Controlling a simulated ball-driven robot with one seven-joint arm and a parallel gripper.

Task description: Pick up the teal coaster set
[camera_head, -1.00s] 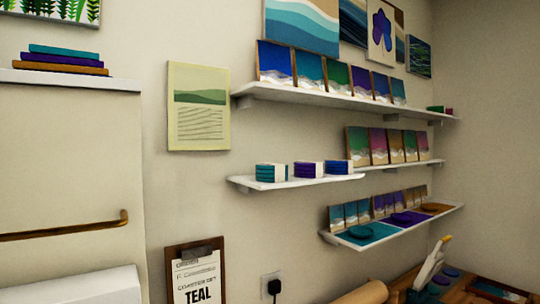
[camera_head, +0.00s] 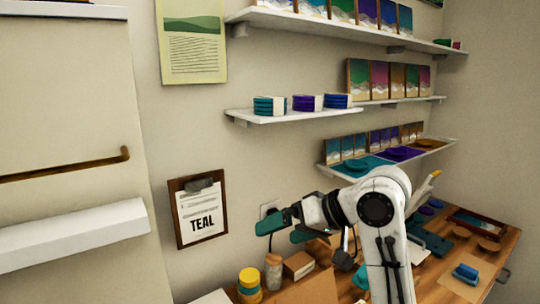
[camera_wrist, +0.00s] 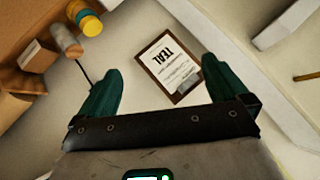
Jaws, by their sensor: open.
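A teal coaster stack (camera_head: 270,106) with a white band sits at the left end of the small middle shelf (camera_head: 250,117) in the head view. A purple stack (camera_head: 307,103) and a blue stack (camera_head: 338,101) stand to its right. My gripper (camera_head: 284,230) is open and empty, below this shelf and to the right of a clipboard (camera_head: 201,212) reading "TEAL". In the wrist view, my gripper (camera_wrist: 160,70) shows two green fingers spread apart, with the clipboard (camera_wrist: 170,68) beyond them. The stacks are not in the wrist view.
A lower shelf (camera_head: 330,172) with coloured mats and tiles juts out right of the coaster shelf. The workbench (camera_head: 480,262) below holds yellow and teal jars (camera_head: 249,284), boxes and trays. A white ledge (camera_head: 80,232) is at left. The wall before the coaster shelf looks clear.

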